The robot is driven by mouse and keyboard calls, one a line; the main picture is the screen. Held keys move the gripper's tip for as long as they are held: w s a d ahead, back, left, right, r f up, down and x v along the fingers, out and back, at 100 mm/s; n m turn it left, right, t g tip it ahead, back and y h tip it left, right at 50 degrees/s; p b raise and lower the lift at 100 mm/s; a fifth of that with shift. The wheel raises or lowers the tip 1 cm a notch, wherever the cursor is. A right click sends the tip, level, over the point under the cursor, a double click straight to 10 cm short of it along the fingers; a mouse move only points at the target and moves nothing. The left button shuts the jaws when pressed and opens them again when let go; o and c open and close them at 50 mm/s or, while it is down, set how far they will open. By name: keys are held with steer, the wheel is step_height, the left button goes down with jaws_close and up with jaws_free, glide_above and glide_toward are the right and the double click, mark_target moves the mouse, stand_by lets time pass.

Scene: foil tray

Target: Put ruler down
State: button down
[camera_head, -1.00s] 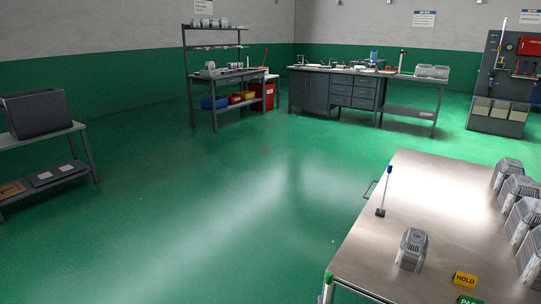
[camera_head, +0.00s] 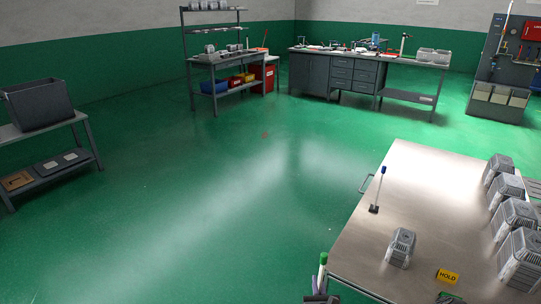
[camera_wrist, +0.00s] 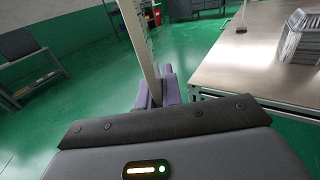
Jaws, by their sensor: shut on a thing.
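A long, pale ruler (camera_wrist: 138,40) with marks along its edge rises in the wrist view and runs out of the top of the picture. My gripper (camera_wrist: 157,92), with purple-grey fingers, is shut on its lower part, left of the metal table (camera_wrist: 240,68). In the head view, only the dark tips of my gripper (camera_head: 320,298) show at the bottom edge, by the near left corner of the table (camera_head: 375,235). A green-topped white upright piece (camera_head: 323,265) stands just above them; I cannot tell whether it is part of the ruler.
On the table are a blue-topped stick on a dark base (camera_head: 374,208), a grey finned casing (camera_head: 400,247), a yellow HOLD sign (camera_head: 448,276) and several casings (camera_head: 515,219) along the right. The table's middle is bare. Workbenches (camera_head: 335,75) stand far back across open green floor.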

mark_target(325, 256)
steer(key=r+p, duration=0.5)
steer(key=r, duration=0.1)
steer(key=s+r+p, duration=0.1)
steer(key=r+p, duration=0.4)
steer(key=s+r+p, duration=0.1)
steer(key=r+p, duration=0.3)
steer(key=r, duration=0.2)
steer(key=shift+s+r+p, duration=0.15)
steer(key=shift+r+p, duration=0.15)
steer(key=shift+p, duration=0.1)
steer(key=shift+f, duration=0.15)
steer(key=s+f, duration=0.4)
steer(key=f, duration=0.1)
steer(key=shift+s+f, duration=0.15)
steer(key=shift+s, duration=0.05)
steer(key=shift+d, duration=0.1)
steer(key=w+r, duration=0.4)
steer(key=r, duration=0.1)
steer(key=shift+w+r, duration=0.2)
steer(key=shift+r, duration=0.05)
